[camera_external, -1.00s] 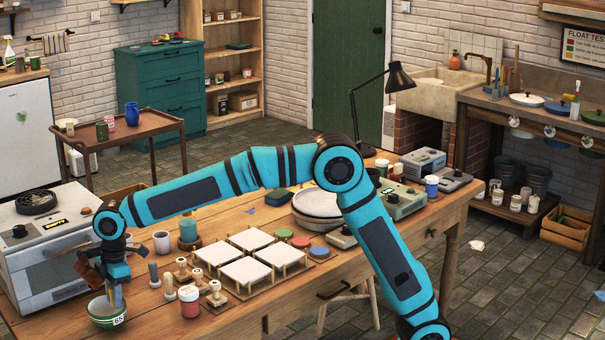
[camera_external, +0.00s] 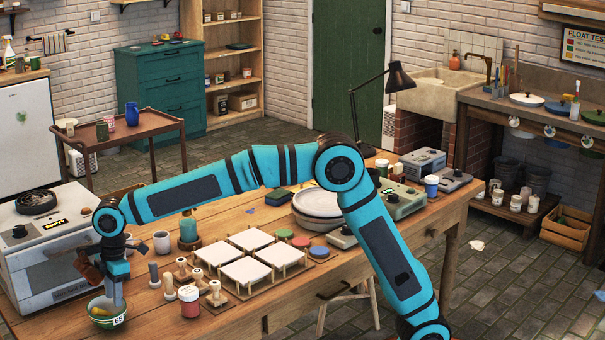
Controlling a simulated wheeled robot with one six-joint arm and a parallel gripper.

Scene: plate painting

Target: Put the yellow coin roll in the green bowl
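The green bowl (camera_external: 107,318) with a white label stands at the front left of the wooden table. The yellow coin roll (camera_external: 99,310) shows as a small yellow patch inside the bowl, at its left side; the rest of it is hidden by the bowl's rim. My gripper (camera_external: 116,300) points straight down over the bowl, its fingertips at about rim height and to the right of the roll. The fingers look open and empty, though they overlap in this view.
Wooden stamps (camera_external: 196,277) and a red-labelled jar (camera_external: 189,300) stand to the bowl's right. White tiles on racks (camera_external: 245,271) lie beyond. A kiln-like box (camera_external: 45,250) stands behind the bowl at left.

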